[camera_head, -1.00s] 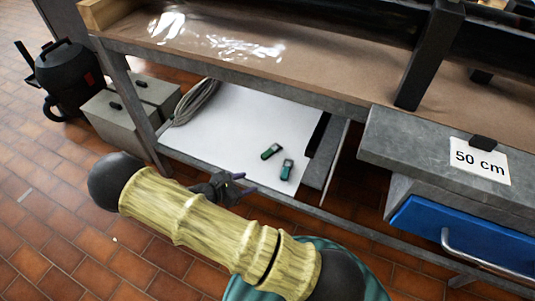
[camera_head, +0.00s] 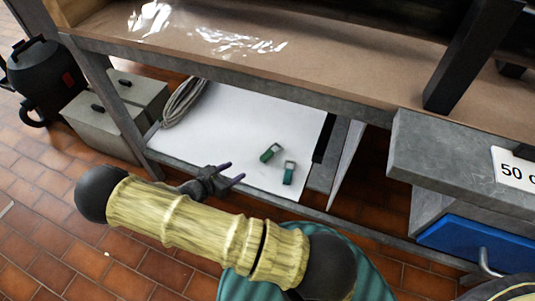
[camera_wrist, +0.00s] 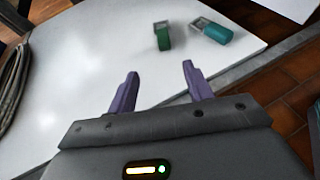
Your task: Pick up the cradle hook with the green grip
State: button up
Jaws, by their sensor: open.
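The cradle hook with the green grip (camera_head: 268,155) lies on the white lower shelf board (camera_head: 225,120), its grey metal loop at one end. In the wrist view the green-gripped hook (camera_wrist: 163,38) lies ahead of my fingers, roughly in line with the gap between them. A similar hook with a teal grip (camera_head: 288,174) lies just to its right, and it also shows in the wrist view (camera_wrist: 212,31). My gripper (camera_head: 233,172) is open and empty at the front edge of the shelf, short of both hooks. Its two purple fingers (camera_wrist: 160,70) are spread apart.
The brown bench top (camera_head: 300,65) hangs over the shelf. A coiled grey cable (camera_head: 183,103) lies at the shelf's left. Grey boxes (camera_head: 105,118) and a black vacuum (camera_head: 40,75) stand left. A grey block with a blue drawer (camera_head: 475,245) is on the right.

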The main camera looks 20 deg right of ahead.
jog(key=b, duration=0.6)
send_near(267, 154)
jog(key=w+d+f, duration=0.2)
jog(key=shift+d, duration=0.25)
jog(key=shift+w+d, duration=0.1)
jog(key=shift+d, duration=0.15)
jog(key=shift+w+d+f+b, duration=0.1)
jog(key=shift+d+f+b, duration=0.15)
jog(key=shift+d+b, duration=0.4)
jog(key=b+x, duration=0.2)
jog(key=shift+d+b, duration=0.35)
jog(key=shift+b, duration=0.05)
jog(key=shift+w+d+b, duration=0.25)
jog(key=shift+d+b, duration=0.05)
jog(key=shift+d, duration=0.3)
jog(key=c, duration=1.1)
